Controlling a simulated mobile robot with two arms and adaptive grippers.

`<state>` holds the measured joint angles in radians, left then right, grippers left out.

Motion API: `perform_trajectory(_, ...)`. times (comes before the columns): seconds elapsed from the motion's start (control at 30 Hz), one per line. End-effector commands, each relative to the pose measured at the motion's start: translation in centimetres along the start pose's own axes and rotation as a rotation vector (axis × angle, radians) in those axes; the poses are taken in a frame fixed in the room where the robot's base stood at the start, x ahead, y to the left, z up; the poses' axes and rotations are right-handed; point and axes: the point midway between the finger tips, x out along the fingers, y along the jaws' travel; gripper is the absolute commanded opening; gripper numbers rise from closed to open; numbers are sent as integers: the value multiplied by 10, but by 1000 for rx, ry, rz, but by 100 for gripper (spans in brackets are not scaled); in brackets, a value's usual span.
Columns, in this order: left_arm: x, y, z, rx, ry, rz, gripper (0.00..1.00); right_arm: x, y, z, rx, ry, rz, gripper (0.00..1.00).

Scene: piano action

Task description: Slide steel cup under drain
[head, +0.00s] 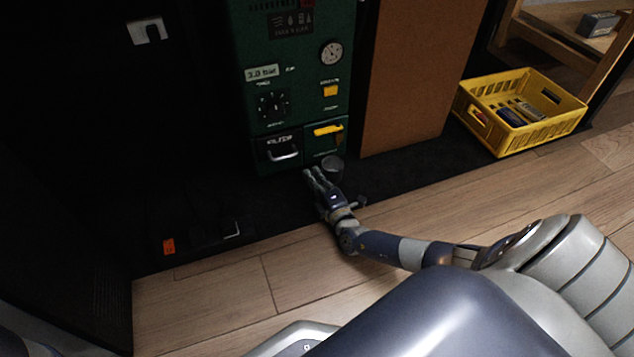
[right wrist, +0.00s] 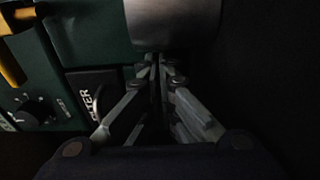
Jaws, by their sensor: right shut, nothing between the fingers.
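The steel cup (head: 333,168) stands on the black floor in front of the green machine (head: 290,85), below the yellow drain lever (head: 328,131). In the right wrist view the cup (right wrist: 172,22) shows as a grey curved wall just past my fingertips. My right gripper (head: 312,177) is shut and empty, low near the floor, at the left side of the cup. Contact between fingers and cup cannot be told. The drain outlet itself is not clearly seen. My left gripper is out of view.
A drawer with a handle (head: 285,152) marked FILTER sits left of the lever. A brown board (head: 415,80) stands right of the machine. A yellow crate (head: 478,125) with items stands further right. Wood floor lies in front. An orange tag (head: 168,246) is at left.

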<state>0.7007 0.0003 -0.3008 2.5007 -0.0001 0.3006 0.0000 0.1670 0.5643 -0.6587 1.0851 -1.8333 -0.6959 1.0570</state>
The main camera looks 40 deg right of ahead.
Motion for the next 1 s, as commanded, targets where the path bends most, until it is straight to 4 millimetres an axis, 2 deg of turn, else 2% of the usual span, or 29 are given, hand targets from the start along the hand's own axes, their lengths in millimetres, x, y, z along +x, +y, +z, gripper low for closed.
perform_trajectory(0.13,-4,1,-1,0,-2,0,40,-6,-1,6,1,0,-2,0)
perform_trajectory(0.53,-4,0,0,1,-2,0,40,-7,0,9,0,0,-1,0)
perform_trajectory(0.77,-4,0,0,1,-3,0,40,-20,0,24,0,1,-2,0)
perform_trajectory(1.0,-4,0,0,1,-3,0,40,-20,1,24,2,0,-1,0)
